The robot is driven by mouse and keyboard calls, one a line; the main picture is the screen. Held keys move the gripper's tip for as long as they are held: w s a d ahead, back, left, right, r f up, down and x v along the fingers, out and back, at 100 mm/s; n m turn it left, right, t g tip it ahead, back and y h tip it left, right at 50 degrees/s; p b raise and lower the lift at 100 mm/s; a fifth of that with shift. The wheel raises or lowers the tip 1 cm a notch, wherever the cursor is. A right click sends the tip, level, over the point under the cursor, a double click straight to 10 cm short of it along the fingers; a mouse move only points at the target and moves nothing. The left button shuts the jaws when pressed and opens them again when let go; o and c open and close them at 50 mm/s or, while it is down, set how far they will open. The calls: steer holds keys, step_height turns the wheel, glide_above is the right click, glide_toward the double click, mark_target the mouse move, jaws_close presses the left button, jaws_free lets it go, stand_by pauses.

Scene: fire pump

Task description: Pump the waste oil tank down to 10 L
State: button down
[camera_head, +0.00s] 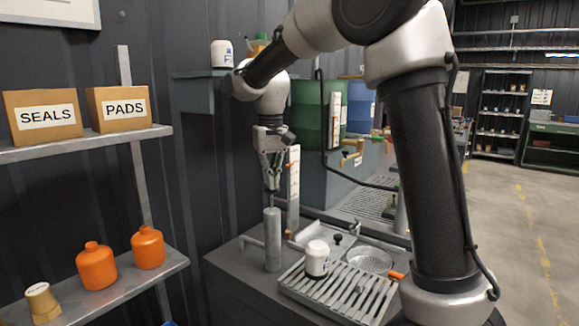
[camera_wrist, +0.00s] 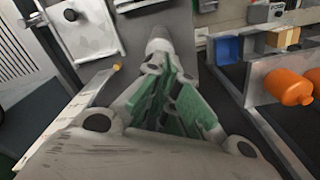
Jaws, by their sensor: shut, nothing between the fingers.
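My gripper (camera_head: 271,186) is shut with nothing between its fingers, pointing down just above an upright grey pump cylinder (camera_head: 272,240). A thin rod seems to stand between the cylinder top and my fingertips; I cannot tell whether they touch. A side pipe runs left from the cylinder. A white level gauge (camera_head: 293,190) stands just behind, with an orange mark near its top; its numbers are too small to read. In the wrist view my green-padded fingers (camera_wrist: 172,105) lie together, with a pale round post beyond them. The tank's inside is hidden.
A white filter (camera_head: 317,259) stands on a slatted drain grate (camera_head: 340,290) right of the cylinder. A shelf with orange bottles (camera_head: 97,266) and boxes (camera_head: 118,108) is at left. A green drum (camera_head: 308,112) stands behind. The floor at right is clear.

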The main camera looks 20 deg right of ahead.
steer(key=shift+f, duration=2.45)
steer(key=shift+r, duration=3.55)
steer(key=shift+f, duration=0.1)
steer(key=shift+f, duration=3.45)
steer(key=shift+r, duration=3.55)
